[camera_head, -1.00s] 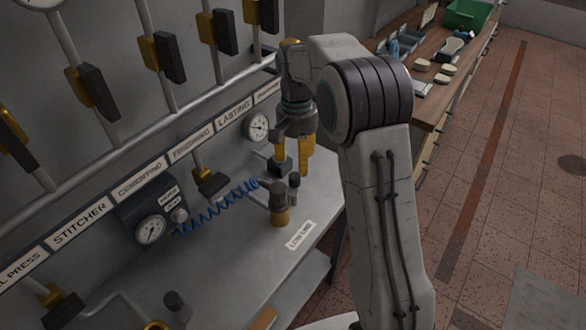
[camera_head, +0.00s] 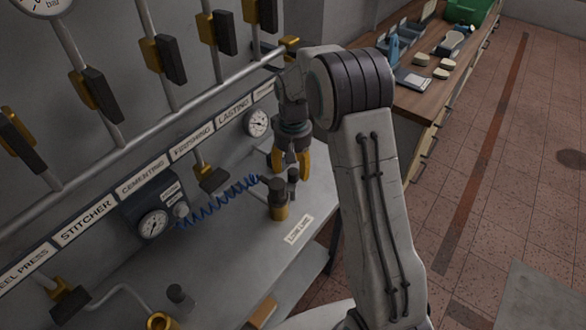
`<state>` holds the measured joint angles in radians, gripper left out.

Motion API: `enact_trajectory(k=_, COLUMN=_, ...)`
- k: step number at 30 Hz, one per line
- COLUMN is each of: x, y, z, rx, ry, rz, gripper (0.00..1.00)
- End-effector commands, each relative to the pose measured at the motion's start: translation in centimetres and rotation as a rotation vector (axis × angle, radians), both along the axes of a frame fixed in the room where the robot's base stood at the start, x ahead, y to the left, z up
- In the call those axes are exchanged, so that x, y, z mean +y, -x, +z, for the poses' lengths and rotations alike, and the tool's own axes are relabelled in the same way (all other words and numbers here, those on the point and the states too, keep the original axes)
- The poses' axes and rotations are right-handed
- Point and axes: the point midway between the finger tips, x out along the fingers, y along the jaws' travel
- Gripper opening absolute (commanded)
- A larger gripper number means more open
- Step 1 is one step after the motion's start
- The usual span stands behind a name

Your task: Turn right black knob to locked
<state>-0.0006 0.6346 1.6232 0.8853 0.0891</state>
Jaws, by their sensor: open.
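My gripper (camera_head: 289,167) hangs fingers-down at the right end of the valve panel, below the LASTING label (camera_head: 234,117). Its yellow fingers are spread apart. The right black knob is not clear; the fingers and wrist cover that spot. Another black knob on a yellow valve (camera_head: 213,178) sits to the left, under the FINISHING label (camera_head: 192,143). Whether the fingers touch anything, I cannot tell.
Several black-handled levers (camera_head: 170,60) line the upper pipes. A gauge (camera_head: 257,123) sits left of my wrist. A blue coiled hose (camera_head: 220,204) runs from the gauge box (camera_head: 152,224) to the fitting. The grey bench (camera_head: 225,255) is mostly clear. A wooden counter (camera_head: 425,85) stands at the right.

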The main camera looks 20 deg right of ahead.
Motion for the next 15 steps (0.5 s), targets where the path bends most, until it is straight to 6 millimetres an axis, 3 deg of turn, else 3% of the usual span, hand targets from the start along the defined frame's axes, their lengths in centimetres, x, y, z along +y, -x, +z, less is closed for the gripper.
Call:
enact_trajectory(k=6, x=0.0, y=0.0, z=-2.0, rx=0.001, ry=0.0, rz=-0.001, gripper=0.55)
enact_trajectory(k=15, x=0.0, y=0.0, z=-2.7, rx=0.0, ry=0.0, rz=-0.001, gripper=0.55)
